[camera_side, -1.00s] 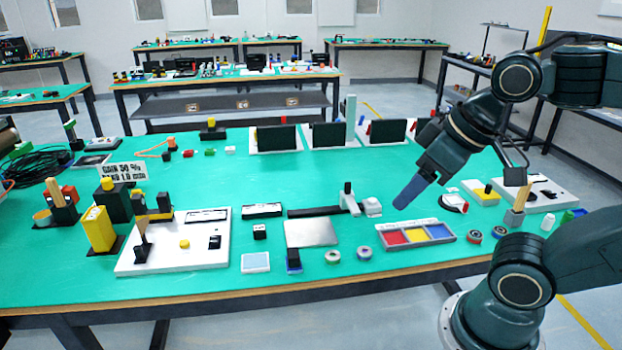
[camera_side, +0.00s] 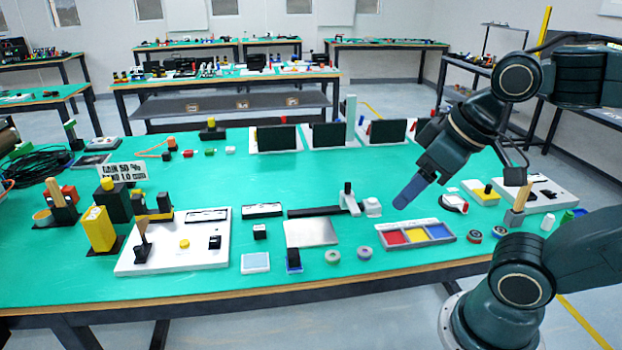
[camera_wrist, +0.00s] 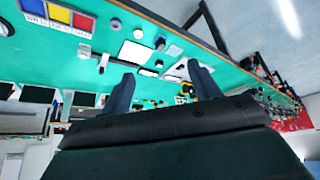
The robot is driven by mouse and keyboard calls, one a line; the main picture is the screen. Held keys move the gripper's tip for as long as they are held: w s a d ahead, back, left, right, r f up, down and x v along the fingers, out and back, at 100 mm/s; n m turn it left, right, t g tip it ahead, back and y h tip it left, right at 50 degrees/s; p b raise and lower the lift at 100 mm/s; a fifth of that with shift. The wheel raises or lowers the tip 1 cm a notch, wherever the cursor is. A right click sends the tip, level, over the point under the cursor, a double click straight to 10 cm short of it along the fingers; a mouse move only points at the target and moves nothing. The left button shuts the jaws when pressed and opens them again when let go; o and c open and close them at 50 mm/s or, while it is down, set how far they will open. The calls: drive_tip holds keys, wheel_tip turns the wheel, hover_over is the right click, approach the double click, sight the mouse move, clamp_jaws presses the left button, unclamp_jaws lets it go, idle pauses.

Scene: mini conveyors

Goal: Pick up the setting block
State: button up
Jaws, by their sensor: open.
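My gripper (camera_side: 410,195) hangs above the right half of the green bench, above and beyond the tricolour tray. In the wrist view its two fingers stand well apart with nothing between them (camera_wrist: 162,88). I cannot tell for certain which object is the setting block. Small blocks in the side view include a black one with a pale mark (camera_side: 260,231), a white one (camera_side: 372,207) beside an upright stand (camera_side: 349,198), and a blue-black one (camera_side: 293,259) near the front. A tall yellow block (camera_side: 100,229) stands at the left. None touches my gripper.
The tray of red, yellow and blue sections (camera_side: 380,245) lies below my gripper. A silver plate (camera_side: 311,233) and a white panel (camera_side: 170,258) lie left of it. Dark screens (camera_side: 329,135) stand at the back. The bench's middle back (camera_side: 290,175) is clear.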

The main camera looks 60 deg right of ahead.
drive_tip(key=shift+w, duration=0.1)
drive_tip(key=shift+c, duration=0.3)
drive_tip(key=w+d+f+n+g+y, duration=0.1)
drive_tip(key=w+n, duration=0.2)
drive_tip(key=w, duration=0.8)
drive_tip(key=w+d+f+n+g, duration=0.1)
drive_tip(key=w+d+n, duration=0.1)
drive_tip(key=w, duration=0.9)
drive_tip(key=w+d+f+n+y, duration=0.1)
drive_tip(key=w+d+f+n, duration=0.1)
drive_tip(key=w+f, duration=0.5)
drive_tip(key=w+d+f+n+y, duration=0.1)
drive_tip(key=w+d+f+n, duration=0.1)
drive_tip(key=w+d+f, duration=0.2)
drive_tip(key=w+f, duration=0.3)
drive_tip(key=f, duration=0.2)
drive_tip(key=shift+w+d, duration=0.2)
drive_tip(key=shift+d, duration=0.15)
drive_tip(key=shift+f, duration=0.15)
hover_over(262, 227)
drive_tip(key=s+d, duration=0.2)
drive_tip(key=shift+w+a+f, duration=0.1)
drive_tip(key=shift+a+f, duration=0.05)
drive_tip(key=shift+f, duration=1.8)
drive_tip(key=shift+a+f, duration=0.1)
drive_tip(key=shift+f, duration=1.85)
